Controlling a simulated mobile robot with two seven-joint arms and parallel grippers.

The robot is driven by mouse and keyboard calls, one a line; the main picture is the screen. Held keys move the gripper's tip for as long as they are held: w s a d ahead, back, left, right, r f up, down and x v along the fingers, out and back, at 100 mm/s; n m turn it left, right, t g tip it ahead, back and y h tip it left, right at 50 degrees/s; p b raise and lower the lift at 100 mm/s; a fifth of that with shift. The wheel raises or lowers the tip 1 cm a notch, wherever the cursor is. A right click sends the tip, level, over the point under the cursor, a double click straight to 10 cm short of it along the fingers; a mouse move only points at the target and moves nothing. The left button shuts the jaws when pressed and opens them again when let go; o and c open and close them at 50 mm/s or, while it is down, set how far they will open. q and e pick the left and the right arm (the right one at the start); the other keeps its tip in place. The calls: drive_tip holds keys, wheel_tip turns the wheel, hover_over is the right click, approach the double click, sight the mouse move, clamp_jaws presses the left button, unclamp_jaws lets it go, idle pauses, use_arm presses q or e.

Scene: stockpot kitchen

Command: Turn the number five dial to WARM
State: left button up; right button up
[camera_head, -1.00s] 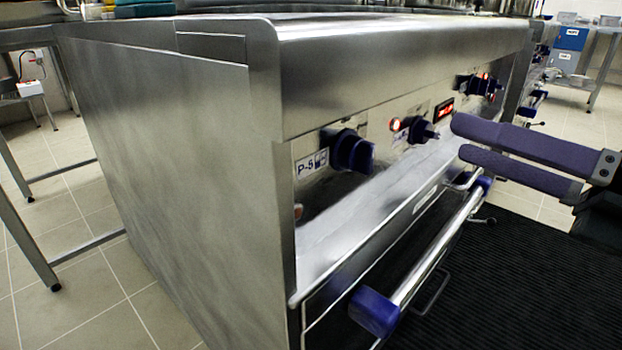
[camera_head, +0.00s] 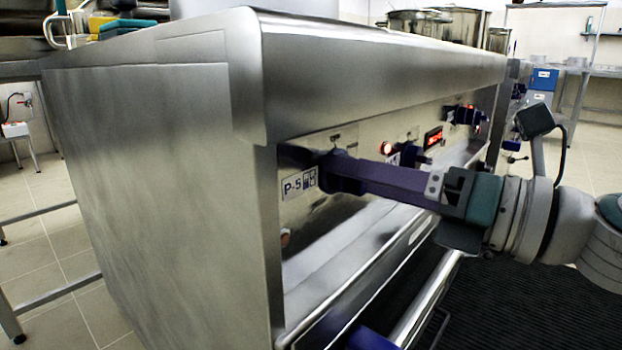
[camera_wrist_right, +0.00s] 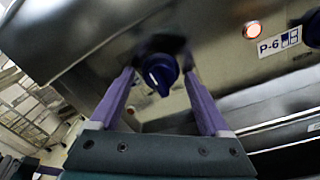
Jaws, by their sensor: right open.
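The number five dial (camera_head: 332,172) is a dark blue knob on the steel front panel, just right of the P-5 label (camera_head: 299,184). My right gripper (camera_head: 349,172) reaches in from the right with its purple fingers at this dial and partly hides it. In the right wrist view the dial (camera_wrist_right: 160,73) sits between the two open fingers, with visible gaps on both sides. A small pale mark shows on its face. The WARM marking cannot be read.
The P-6 label (camera_wrist_right: 278,44) shows in the right wrist view. An oven handle bar (camera_head: 427,296) runs below. Pots (camera_head: 455,27) stand behind.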

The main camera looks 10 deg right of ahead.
clamp_jaws()
idle(0.7)
